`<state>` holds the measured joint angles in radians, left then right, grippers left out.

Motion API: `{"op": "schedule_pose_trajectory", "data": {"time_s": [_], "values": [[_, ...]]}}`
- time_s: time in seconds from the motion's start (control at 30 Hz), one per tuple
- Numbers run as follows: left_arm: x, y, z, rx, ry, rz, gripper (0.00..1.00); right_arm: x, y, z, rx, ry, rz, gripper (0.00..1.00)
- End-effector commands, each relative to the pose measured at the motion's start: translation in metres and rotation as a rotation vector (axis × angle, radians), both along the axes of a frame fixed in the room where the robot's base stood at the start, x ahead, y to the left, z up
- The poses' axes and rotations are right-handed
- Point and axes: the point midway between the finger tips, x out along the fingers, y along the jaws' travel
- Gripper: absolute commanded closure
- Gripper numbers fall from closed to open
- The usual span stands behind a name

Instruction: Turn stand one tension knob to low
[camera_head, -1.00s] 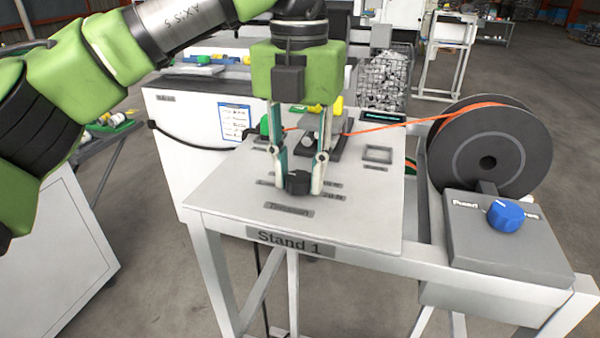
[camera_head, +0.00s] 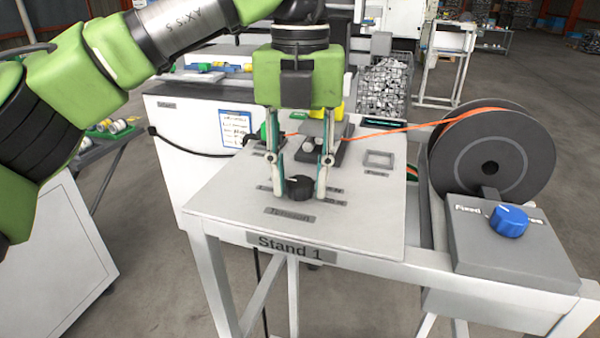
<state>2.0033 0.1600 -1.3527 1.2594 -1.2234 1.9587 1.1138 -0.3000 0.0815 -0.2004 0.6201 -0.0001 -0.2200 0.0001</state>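The black tension knob (camera_head: 299,187) sits on the light grey top panel of stand one, just behind a dark label plate (camera_head: 290,215). The front edge carries a "Stand 1" sign (camera_head: 290,248). My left gripper (camera_head: 301,194) points down over the panel, with one fingertip on each side of the knob. The fingers stand apart, with a visible gap at the right fingertip; whether the left one touches is unclear. The small labels beside the knob are partly hidden by the fingers, and the knob's pointer is too small to read. My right gripper is not in view.
A blue knob (camera_head: 509,220) sits on a grey box at the right, below a black spool (camera_head: 491,153) of orange cable. The cable runs left to a clamp behind my gripper. A small square frame (camera_head: 379,159) lies on the panel's right side.

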Motion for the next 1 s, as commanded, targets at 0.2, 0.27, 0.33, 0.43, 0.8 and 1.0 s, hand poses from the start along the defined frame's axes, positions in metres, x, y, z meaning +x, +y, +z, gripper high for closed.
{"op": "schedule_pose_trajectory", "data": {"time_s": [0.2, 0.27, 0.33, 0.43, 0.8, 1.0], "values": [[0.0, 0.0, 0.0, 0.0, -0.001, -0.001, 0.56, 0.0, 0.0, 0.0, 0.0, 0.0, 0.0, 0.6], [0.0, 0.0, 0.0, -0.001, -0.002, -0.001, 0.56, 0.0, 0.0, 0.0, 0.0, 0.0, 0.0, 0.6], [0.0, 0.0, 0.0, -0.001, -0.002, -0.001, 0.56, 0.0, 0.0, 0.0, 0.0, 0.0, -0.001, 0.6], [0.001, 0.0, 0.005, -0.001, -0.003, -0.001, 0.56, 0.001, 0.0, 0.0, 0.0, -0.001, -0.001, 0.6], [0.001, -0.001, 0.068, 0.0, -0.008, 0.004, 0.56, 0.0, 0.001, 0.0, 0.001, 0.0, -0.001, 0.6], [0.0, -0.001, 0.097, 0.005, -0.003, 0.003, 0.56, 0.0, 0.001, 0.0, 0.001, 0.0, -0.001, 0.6]]}}
